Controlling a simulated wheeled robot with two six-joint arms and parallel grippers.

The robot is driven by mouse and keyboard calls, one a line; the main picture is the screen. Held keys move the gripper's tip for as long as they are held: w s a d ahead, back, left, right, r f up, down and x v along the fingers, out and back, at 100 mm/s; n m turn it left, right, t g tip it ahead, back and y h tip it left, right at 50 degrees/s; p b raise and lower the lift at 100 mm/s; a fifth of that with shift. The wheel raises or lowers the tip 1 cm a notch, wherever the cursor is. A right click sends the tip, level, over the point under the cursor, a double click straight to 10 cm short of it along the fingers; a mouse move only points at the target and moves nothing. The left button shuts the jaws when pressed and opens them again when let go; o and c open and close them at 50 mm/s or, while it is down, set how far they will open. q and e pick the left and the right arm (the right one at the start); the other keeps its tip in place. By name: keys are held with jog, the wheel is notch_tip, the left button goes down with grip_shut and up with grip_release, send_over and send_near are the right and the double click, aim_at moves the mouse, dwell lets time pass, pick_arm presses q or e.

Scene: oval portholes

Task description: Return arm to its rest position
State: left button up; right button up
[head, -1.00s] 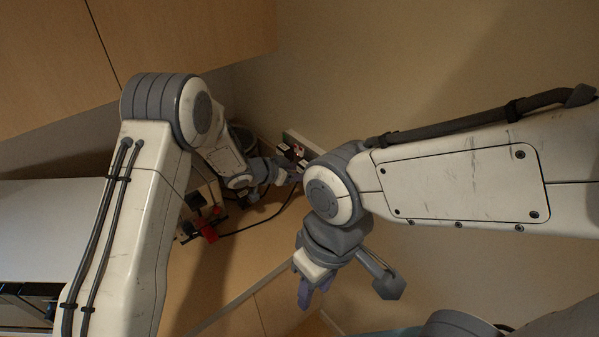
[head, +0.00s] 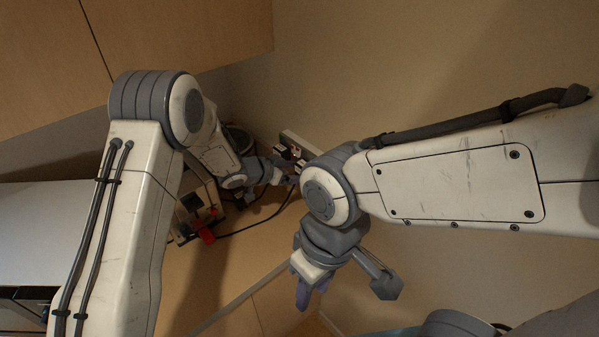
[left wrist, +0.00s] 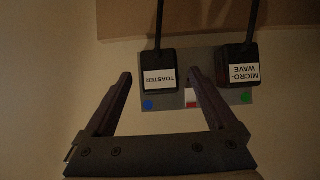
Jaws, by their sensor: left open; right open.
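My left gripper (head: 284,172) is in the back corner near the wall in the head view. In the left wrist view the left gripper (left wrist: 158,76) is open and empty, its fingers apart before a grey wall plate. My right gripper (head: 306,290) hangs pointing down in the head view, over the counter's front edge in the picture. Nothing shows in it; the gap between its fingers is hard to see.
A machine with a red part (head: 206,235) stands on the wooden counter (head: 245,258). A wooden cabinet (head: 180,35) hangs above left.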

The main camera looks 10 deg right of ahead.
pick_arm(q)
jog(key=s+a+r+n+t+y+b, duration=0.1)
jog(key=s+a+r+n+y+b, duration=0.1)
jog(key=s+a+r+y+b, duration=0.4)
jog(key=s+a+g+y, duration=0.1)
jog(key=s+g, duration=0.3)
jog(key=s, duration=1.3)
jog(key=s+a+f+n+g+y, duration=0.1)
jog(key=s+a+g, duration=0.2)
jog(key=s, duration=1.4)
jog(key=shift+a+f+g+y+b, duration=0.15)
jog(key=shift+a+g+y+b, duration=0.15)
jog(key=shift+g+b, duration=0.2)
